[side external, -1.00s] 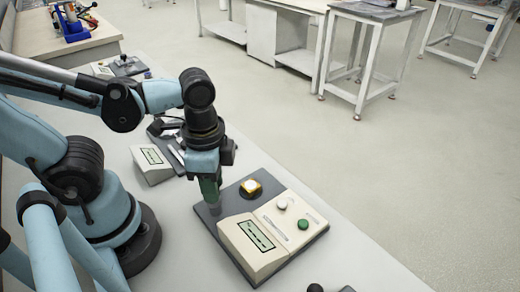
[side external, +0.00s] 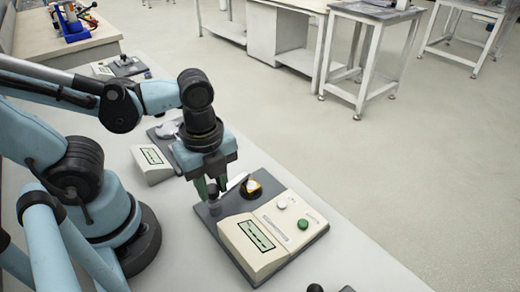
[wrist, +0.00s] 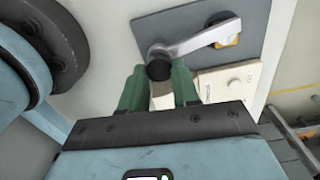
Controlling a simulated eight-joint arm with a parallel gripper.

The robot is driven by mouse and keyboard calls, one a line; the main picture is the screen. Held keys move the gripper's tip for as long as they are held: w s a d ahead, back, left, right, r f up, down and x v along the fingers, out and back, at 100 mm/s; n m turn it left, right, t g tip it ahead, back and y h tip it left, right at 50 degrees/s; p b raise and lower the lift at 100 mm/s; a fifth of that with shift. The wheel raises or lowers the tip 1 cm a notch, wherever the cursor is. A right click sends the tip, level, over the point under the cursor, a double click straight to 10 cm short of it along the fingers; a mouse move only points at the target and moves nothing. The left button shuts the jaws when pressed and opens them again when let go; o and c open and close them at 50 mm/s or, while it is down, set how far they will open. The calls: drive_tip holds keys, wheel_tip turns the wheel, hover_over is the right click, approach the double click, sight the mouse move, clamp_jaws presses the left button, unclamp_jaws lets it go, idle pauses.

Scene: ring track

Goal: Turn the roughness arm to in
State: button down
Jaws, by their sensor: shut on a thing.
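The silver roughness arm (wrist: 202,38) has a black knob (wrist: 159,68) at its near end in the wrist view. Its far end lies across a dark round seat (wrist: 221,18) with a partly covered yellow piece (wrist: 230,42). My gripper (wrist: 160,76) has its green fingers shut on the knob, one on each side. In the side view, my gripper (side external: 212,190) is at the left part of the dark plate (side external: 208,222), and the arm (side external: 236,182) extends from it towards the yellow piece (side external: 253,187).
A cream panel with a display (side external: 256,235), a white button (side external: 282,205) and a green button (side external: 303,223) sits on the same plate. Another cream device (side external: 152,162) stands to the left, behind my gripper. A dark object (side external: 315,288) shows at the front edge.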

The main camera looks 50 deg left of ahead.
drive_tip(key=shift+m, duration=1.1)
drive_tip(key=c, duration=0.8)
unclamp_jaws()
drive_tip(key=shift+r, duration=0.15)
drive_tip(key=shift+r, duration=5.9)
